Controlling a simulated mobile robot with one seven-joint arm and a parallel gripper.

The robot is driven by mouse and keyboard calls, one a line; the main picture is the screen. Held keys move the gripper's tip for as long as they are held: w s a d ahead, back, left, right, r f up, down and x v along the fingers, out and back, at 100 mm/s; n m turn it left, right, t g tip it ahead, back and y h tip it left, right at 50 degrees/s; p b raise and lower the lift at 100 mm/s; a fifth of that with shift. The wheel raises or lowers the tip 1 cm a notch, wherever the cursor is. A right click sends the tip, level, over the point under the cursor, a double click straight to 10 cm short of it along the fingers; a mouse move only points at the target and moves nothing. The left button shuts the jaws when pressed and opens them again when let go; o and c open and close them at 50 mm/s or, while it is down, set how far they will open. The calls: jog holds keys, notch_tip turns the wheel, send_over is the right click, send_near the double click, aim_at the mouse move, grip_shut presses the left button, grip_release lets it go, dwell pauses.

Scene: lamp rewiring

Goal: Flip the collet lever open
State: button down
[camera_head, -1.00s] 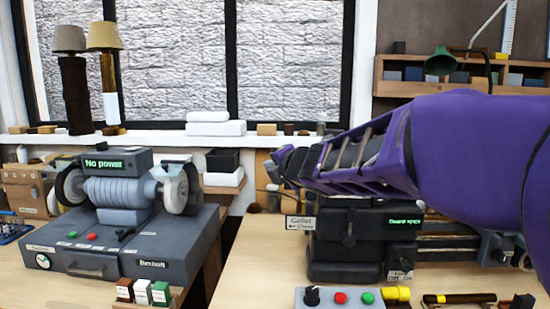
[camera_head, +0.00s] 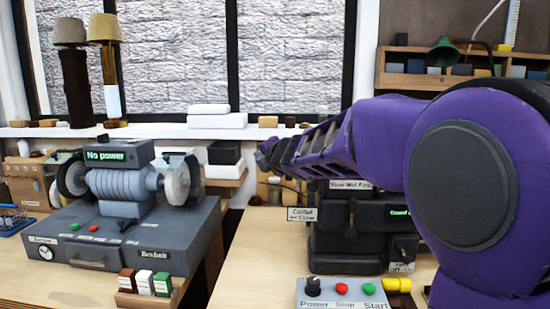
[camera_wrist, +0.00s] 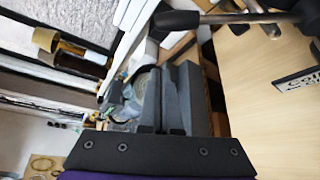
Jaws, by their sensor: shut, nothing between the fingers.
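The black collet machine (camera_head: 350,240) stands on the right bench, with a white "Collet Close" label (camera_head: 302,214) at its left. In the wrist view, a lever with a black knob (camera_wrist: 178,21) and a metal rod crosses the top, and part of the label (camera_wrist: 297,80) shows at right. My gripper (camera_head: 267,156) is above and left of the machine in the head view. In the wrist view my gripper (camera_wrist: 166,100) is shut and empty, with the knob beyond its tips, apart from them in the picture. The head view does not show the lever clearly.
A grey grinder (camera_head: 125,215) reading "No power" stands on the left bench. A control box (camera_head: 342,293) with a knob and red and green buttons sits in front of the machine. Two lamps (camera_head: 105,70) stand on the windowsill. My arm covers the right side.

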jog(key=w+d+p, duration=0.1)
jog(key=w+d+r+p, duration=0.1)
jog(key=shift+w+d+r, duration=0.2)
jog(key=shift+w+d, duration=0.1)
jog(key=shift+w, duration=0.05)
dwell(0.4)
jog(key=d+r+m+t+y+b, duration=0.2)
jog(key=d+r+m+t+b, duration=0.1)
jog(key=d+m, duration=0.4)
jog(key=shift+s+d+r+y+b, duration=0.3)
jog(key=shift+d+r+b, duration=0.5)
jog(key=shift+d, duration=0.95)
jog(key=shift+w, duration=0.1)
jog(key=shift+f, duration=0.1)
